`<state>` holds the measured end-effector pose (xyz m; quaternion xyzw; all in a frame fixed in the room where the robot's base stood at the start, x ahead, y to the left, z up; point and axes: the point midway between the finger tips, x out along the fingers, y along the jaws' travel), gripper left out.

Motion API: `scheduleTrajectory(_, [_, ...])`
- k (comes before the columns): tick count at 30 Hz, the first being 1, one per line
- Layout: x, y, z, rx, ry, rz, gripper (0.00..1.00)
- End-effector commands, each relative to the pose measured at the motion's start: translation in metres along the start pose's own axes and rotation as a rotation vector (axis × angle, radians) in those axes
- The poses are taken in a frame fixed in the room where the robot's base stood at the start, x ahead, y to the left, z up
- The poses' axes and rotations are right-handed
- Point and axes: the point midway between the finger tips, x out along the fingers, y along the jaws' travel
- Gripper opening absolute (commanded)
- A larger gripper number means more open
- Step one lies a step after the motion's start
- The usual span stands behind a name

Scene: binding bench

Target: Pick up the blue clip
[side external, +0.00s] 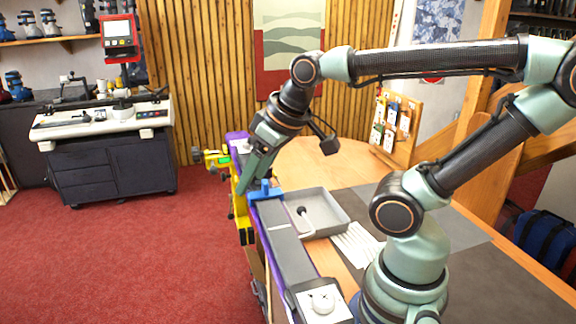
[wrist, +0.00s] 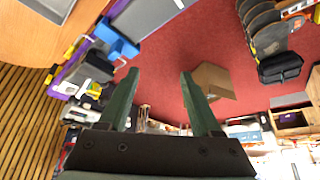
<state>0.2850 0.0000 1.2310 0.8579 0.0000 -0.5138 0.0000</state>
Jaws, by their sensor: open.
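In the wrist view the blue clip (wrist: 117,38) is at the upper left, outside the gap between the fingers. My gripper (side external: 250,180) points down just left of and behind the clip in the side view, very close to it; I cannot tell whether they touch. In the wrist view my gripper's (wrist: 160,73) two green fingers are spread apart with nothing between them.
A grey tray (side external: 334,200) with a tool in it lies on the wooden table right of the rail (side external: 283,237). White strips (side external: 357,245) lie nearby. Yellow clamps (side external: 212,157) stick out at the rail's far left. Red floor lies open to the left.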

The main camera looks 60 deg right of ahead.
Motion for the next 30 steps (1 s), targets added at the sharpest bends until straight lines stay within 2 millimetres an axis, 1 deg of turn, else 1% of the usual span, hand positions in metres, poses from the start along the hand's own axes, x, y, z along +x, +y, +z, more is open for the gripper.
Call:
scheduleTrajectory(1, [0.000,0.000,0.000,0.000,0.000,0.000,0.61])
scheduleTrajectory(2, [0.000,0.000,0.000,0.000,0.000,0.000,0.50])
scheduleTrajectory(3, [0.000,0.000,0.000,0.000,0.000,0.000,0.42])
scheduleTrajectory(11, [0.000,0.000,0.000,-0.001,0.000,0.000,0.42])
scheduleTrajectory(14, [-0.002,0.003,-0.003,-0.027,-0.018,0.004,0.42])
scheduleTrajectory(17, [-0.007,0.011,-0.010,-0.115,-0.076,0.011,0.42])
scheduleTrajectory(20, [-0.015,0.025,-0.021,-0.259,-0.172,0.004,0.42])
scheduleTrajectory(24, [-0.026,0.046,-0.035,-0.476,-0.313,-0.048,0.42])
scheduleTrajectory(27, [-0.032,0.058,-0.043,-0.605,-0.389,-0.104,0.42])
scheduleTrajectory(30, [-0.036,0.067,-0.048,-0.696,-0.438,-0.153,0.42])
